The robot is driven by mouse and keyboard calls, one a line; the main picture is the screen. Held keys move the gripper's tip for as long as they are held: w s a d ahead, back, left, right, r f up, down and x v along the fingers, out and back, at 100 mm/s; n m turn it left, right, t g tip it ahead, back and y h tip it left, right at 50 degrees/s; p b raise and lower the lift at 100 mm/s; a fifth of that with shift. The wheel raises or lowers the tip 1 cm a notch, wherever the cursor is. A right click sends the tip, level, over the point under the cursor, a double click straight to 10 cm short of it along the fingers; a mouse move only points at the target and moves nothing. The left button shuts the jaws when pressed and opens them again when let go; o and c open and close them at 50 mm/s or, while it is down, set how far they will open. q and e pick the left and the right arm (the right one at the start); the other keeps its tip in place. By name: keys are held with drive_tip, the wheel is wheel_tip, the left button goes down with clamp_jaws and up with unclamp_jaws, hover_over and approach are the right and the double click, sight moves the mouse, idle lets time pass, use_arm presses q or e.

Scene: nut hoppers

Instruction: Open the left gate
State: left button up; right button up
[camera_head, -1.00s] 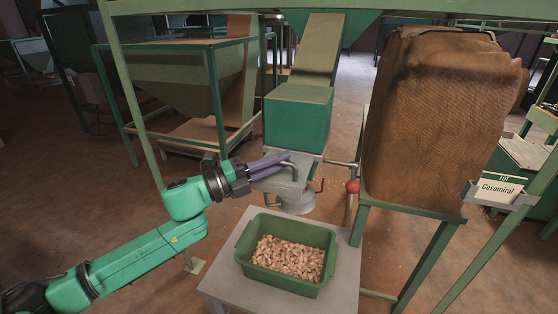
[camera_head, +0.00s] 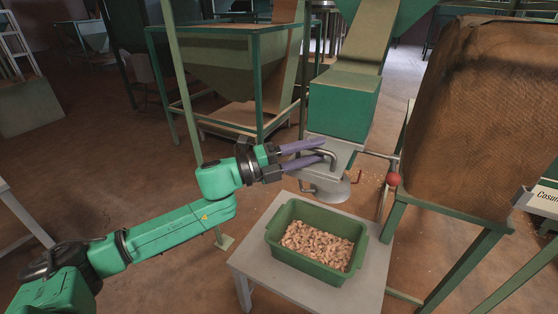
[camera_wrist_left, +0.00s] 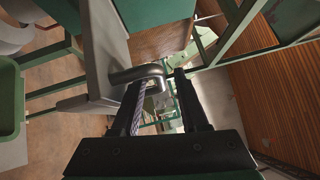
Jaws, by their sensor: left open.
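The left gate is a grey metal plate (camera_head: 340,150) under the green chute box (camera_head: 344,104). A bent grey metal handle (camera_head: 331,157) sticks out from its left side. My left gripper (camera_head: 322,150) has long purple fingers, spread apart, at the handle. In the left wrist view the handle (camera_wrist_left: 136,74) leaves the plate (camera_wrist_left: 103,50) and its bend reaches between the tips of the open left gripper (camera_wrist_left: 161,82), nearer the left finger. I cannot tell whether a finger touches it. My right gripper is not in view.
A green bin of nuts (camera_head: 318,243) stands on a grey table (camera_head: 262,255) below the gate. A red ball knob (camera_head: 393,179) on a rod is right of the gate. A large burlap sack (camera_head: 480,120) fills the right side. A green post stands behind my left arm.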

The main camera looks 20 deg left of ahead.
use_arm(q)
drive_tip(key=b+v, duration=0.1)
drive_tip(key=v, duration=1.2)
drive_tip(key=shift+b, duration=0.3)
drive_tip(key=shift+s+a+f, duration=0.1)
drive_tip(key=shift+s+a, duration=0.05)
